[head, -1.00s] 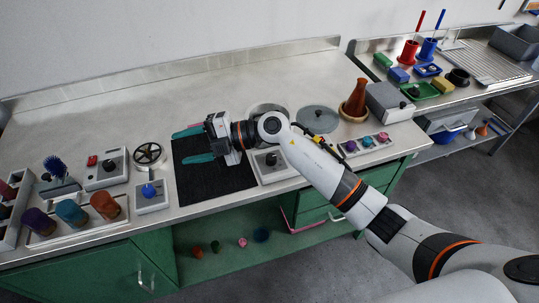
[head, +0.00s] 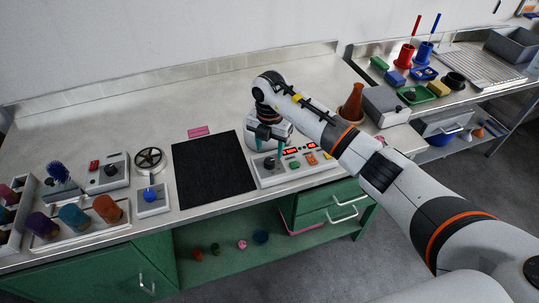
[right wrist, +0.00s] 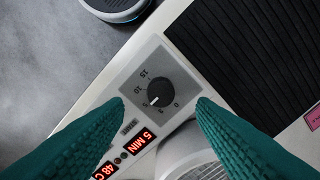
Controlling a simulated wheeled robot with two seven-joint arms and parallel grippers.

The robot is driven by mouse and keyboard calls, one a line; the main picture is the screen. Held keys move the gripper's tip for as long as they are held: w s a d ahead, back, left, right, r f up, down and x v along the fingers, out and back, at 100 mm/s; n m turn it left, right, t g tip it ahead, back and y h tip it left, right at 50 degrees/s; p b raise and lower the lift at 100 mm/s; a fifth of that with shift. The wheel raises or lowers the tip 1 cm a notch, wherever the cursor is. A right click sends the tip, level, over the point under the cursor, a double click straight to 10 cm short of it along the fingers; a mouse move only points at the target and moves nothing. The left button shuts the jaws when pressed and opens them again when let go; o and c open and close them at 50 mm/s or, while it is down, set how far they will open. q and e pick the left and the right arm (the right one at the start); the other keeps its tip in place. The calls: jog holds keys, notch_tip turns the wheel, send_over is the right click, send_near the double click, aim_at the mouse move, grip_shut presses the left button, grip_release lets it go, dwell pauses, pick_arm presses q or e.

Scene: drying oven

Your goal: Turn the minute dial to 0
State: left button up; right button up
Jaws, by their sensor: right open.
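The minute dial (head: 270,163) is a black round knob on a grey square plate at the left end of a white control panel (head: 270,179). It also shows in the right wrist view (right wrist: 160,92), with its white pointer mark near the 5 of the printed scale. The red display (right wrist: 143,140) reads 5 MIN. My right gripper (head: 268,153) points down over the dial. In the right wrist view its two teal fingers (right wrist: 159,102) are apart, one on each side of the dial, and do not visibly touch it. My left gripper is out of view.
A black mat (head: 212,165) lies left of the panel, with a pink tag (head: 198,131) behind it.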

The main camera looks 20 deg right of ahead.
aim_at(269, 161)
jog(key=shift+f+p, duration=0.45)
jog(key=shift+f, duration=2.3)
jog(key=c, duration=1)
jog(key=shift+o, duration=0.2)
